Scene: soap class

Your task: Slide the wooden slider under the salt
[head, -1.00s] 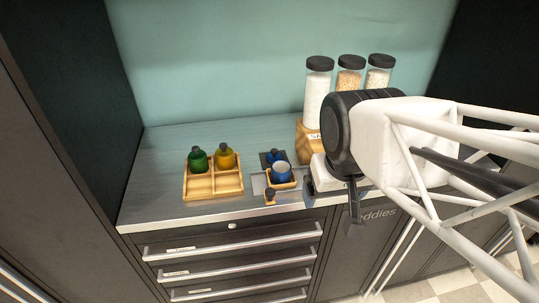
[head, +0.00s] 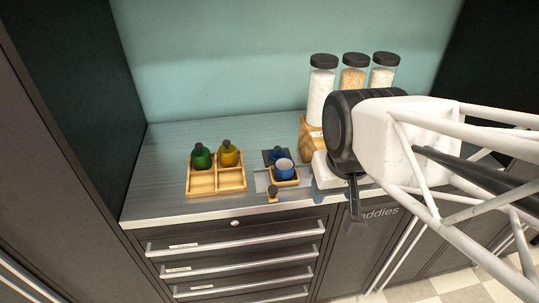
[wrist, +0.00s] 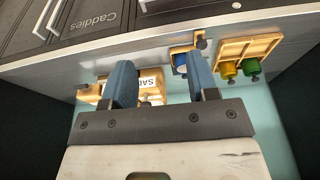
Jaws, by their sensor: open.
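My gripper (wrist: 163,82) is open and empty in the wrist view, its two blue fingers apart. That view is upside down. Between and beyond the fingers is a wooden dispenser block (wrist: 153,85) with a partly covered "SA…" label. In the head view, the wooden block (head: 309,140) stands under the left jar, with white contents (head: 321,92). My arm covers much of the block's right part and front. A small dark knob (wrist: 83,87) shows at the block's left end in the wrist view. I cannot make out the slider under the salt clearly; no finger visibly touches it.
Two more jars (head: 353,75) (head: 383,75) stand to the right. A wooden tray (head: 230,183) with a green and a yellow bottle sits left. A blue cup (head: 284,168) in a small wooden holder stands between tray and block.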

